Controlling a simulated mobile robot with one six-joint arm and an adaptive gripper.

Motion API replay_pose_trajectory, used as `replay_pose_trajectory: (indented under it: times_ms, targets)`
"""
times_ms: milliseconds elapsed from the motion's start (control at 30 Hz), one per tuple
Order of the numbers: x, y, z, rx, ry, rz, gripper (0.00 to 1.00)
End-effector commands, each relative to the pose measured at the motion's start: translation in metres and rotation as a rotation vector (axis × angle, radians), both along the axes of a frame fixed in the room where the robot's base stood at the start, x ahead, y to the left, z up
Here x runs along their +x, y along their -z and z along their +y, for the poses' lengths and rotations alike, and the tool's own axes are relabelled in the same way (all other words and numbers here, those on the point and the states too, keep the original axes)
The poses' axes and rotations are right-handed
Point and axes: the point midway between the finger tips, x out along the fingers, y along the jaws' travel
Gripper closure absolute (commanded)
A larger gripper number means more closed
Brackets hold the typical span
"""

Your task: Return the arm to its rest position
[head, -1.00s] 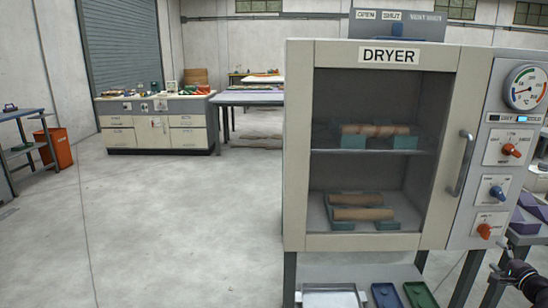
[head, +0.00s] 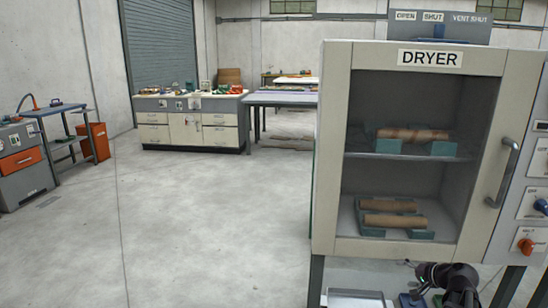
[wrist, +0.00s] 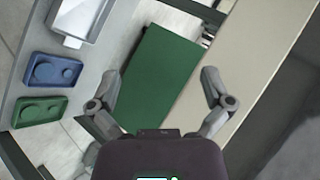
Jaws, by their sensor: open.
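My gripper (wrist: 160,92) shows in the wrist view with its two fingers spread wide and nothing between them. Beyond the fingers are a green panel (wrist: 160,75) and a pale beige surface (wrist: 245,70). In the head view part of my arm (head: 450,280) shows at the bottom right, below the dryer (head: 335,150); the fingertips cannot be made out there. The dryer's door is shut. Brown tubes (head: 395,220) on teal supports lie on both shelves behind its window.
A white tray (wrist: 97,12), a blue tray (wrist: 30,72) and a green tray (wrist: 22,114) lie on a shelf beside my gripper. Open floor (head: 210,220) lies left of the dryer. A workbench (head: 155,135), an orange bin (head: 100,142) and a grey cabinet (head: 30,185) stand farther off.

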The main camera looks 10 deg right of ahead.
Motion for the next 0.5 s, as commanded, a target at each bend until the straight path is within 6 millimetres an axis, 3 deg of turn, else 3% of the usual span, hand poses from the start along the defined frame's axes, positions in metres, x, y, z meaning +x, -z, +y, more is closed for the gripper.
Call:
replay_pose_trajectory:
  times_ms: [100, 500]
  targets:
    - [0.006, 0.011, 0.039, -0.040, -0.082, 0.059, 0.00]
    - [0.009, 0.042, 0.148, -0.198, -0.333, 0.250, 0.00]
